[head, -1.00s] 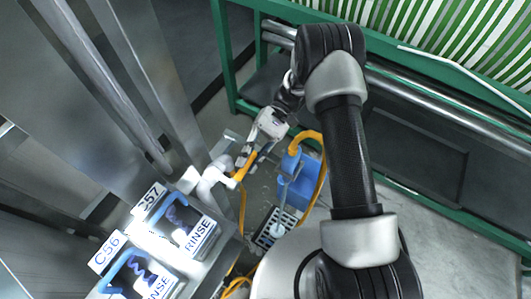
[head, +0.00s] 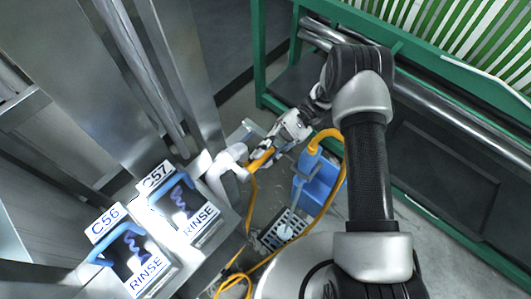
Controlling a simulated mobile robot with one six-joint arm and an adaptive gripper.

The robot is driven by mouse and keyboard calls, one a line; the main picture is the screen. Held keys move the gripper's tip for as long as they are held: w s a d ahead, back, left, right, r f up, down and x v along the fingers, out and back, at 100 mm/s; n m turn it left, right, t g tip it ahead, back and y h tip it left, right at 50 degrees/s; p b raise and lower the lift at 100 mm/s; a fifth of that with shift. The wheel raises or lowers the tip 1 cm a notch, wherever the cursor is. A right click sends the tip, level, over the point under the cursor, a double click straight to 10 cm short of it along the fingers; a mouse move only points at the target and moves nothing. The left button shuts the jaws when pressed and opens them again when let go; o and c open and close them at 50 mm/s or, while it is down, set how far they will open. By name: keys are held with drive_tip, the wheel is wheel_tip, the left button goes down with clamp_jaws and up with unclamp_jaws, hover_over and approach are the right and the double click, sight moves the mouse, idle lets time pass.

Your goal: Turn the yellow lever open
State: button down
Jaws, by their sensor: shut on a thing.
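The yellow lever (head: 259,160) sits at the end of a white pipe fitting (head: 226,165) beside the metal cabinet. My gripper (head: 266,151) reaches down to it from the upper right and is shut on the lever. The fingers hide part of the lever, so its exact angle is hard to tell.
A blue container (head: 318,182) with an orange hose (head: 341,185) stands right of the lever. Two rinse tanks labelled C56 (head: 128,262) and C57 (head: 186,207) stand at lower left. A green frame (head: 258,60) stands behind.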

drive_tip(key=c, duration=1.8)
unclamp_jaws()
drive_tip(key=shift+f, duration=0.15)
drive_tip(key=o, duration=0.3)
drive_tip(key=shift+r, duration=0.45)
wheel_tip(320, 180, up, 9)
drive_tip(key=shift+r, duration=0.25)
drive_tip(key=shift+r, duration=0.1)
